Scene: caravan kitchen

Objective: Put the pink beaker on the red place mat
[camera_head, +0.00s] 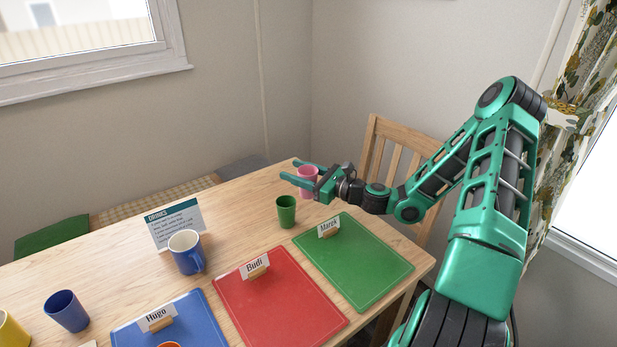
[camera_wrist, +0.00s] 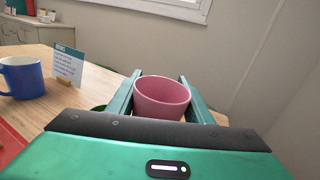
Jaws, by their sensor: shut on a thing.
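The pink beaker (camera_head: 308,178) is at the far right corner of the table, between the fingers of my gripper (camera_head: 298,177). In the wrist view the beaker (camera_wrist: 161,97) is upright, with a finger on each side, and my gripper (camera_wrist: 160,90) is shut on it. I cannot tell whether its base touches the table. The red place mat (camera_head: 278,298) lies at the front of the table, between a blue mat and a green mat. It bears a name card reading "Budi" (camera_head: 255,267) and is otherwise bare.
A green beaker (camera_head: 286,211) stands between my gripper and the green mat (camera_head: 355,262). A blue mug (camera_head: 186,252) and a drinks card (camera_head: 176,226) stand left of it. The blue mat (camera_head: 190,325), a blue beaker (camera_head: 66,311) and a yellow cup (camera_head: 10,332) are further left. A chair (camera_head: 395,150) stands behind.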

